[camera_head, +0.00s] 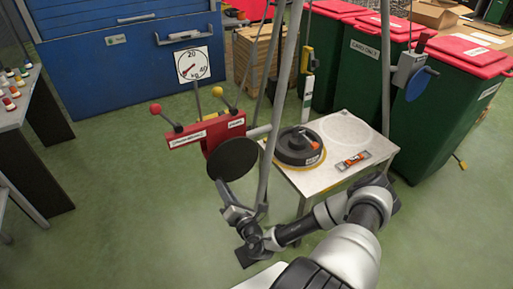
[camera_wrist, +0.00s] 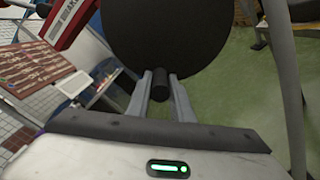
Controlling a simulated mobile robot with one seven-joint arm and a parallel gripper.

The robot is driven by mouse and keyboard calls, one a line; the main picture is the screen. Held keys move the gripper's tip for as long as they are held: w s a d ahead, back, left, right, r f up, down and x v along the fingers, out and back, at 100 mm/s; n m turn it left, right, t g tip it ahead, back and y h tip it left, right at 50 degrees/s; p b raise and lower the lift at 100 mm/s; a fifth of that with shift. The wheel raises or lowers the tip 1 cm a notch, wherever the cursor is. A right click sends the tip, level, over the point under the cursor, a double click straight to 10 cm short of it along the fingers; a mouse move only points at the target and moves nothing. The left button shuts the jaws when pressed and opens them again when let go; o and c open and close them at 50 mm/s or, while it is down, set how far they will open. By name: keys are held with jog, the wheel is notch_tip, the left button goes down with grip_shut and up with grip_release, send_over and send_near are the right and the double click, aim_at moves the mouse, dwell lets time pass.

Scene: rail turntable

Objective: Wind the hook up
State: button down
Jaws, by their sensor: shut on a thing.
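A yellow and dark piece (camera_head: 308,61), perhaps the hook block, hangs inside the frame above the small table. The hook itself is too small to make out.
The small table (camera_head: 348,189) stands behind my arm, with a round dark weight (camera_head: 297,148) and an orange level (camera_head: 352,161) on it. A kg dial (camera_head: 194,64) is above the red bar.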

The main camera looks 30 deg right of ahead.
jog(key=shift+a+r+m, duration=0.5)
jog(key=shift+r+m, duration=0.1)
jog(key=shift+a+r+m+p, duration=0.3)
jog(key=shift+r+m+p, duration=0.45)
jog(key=shift+m+p, duration=0.1)
jog(key=shift+a+r+m+p, duration=0.3)
jog(key=shift+r+m, duration=0.2)
jog(key=shift+m, duration=0.45)
jog(key=shift+r+m+p, duration=0.7)
jog(key=shift+r+m, duration=0.1)
jog(key=shift+r+m+p, duration=0.4)
jog(key=shift+r+m, duration=0.2)
jog(key=shift+m, duration=0.4)
